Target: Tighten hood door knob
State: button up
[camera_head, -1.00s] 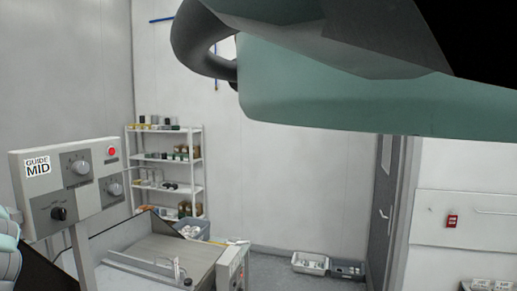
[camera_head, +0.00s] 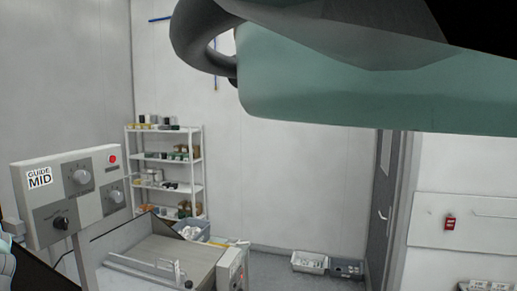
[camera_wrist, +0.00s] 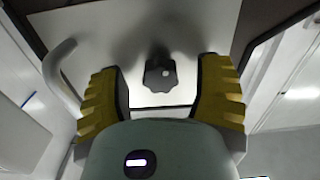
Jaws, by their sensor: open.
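In the wrist view a dark lobed knob (camera_wrist: 160,75) sits on a pale flat panel (camera_wrist: 205,18), which I take to be the hood door. My gripper (camera_wrist: 161,82) is open, with one yellow and black finger on each side of the knob. Gaps show between the knob and both fingers, so neither finger appears to touch it. How far the fingertips are from the panel is hard to tell. I cannot make out the knob in the head view.
A pale curved handle (camera_wrist: 60,66) stands close to the left finger. In the head view a control box (camera_head: 70,192) marked GUIDE MID stands at left, beside a grey machine table (camera_head: 165,255). A shelf rack (camera_head: 164,180) stands behind. Floor bins (camera_head: 310,262) lie by the wall.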

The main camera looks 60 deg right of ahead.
grip_shut()
dwell(0.4)
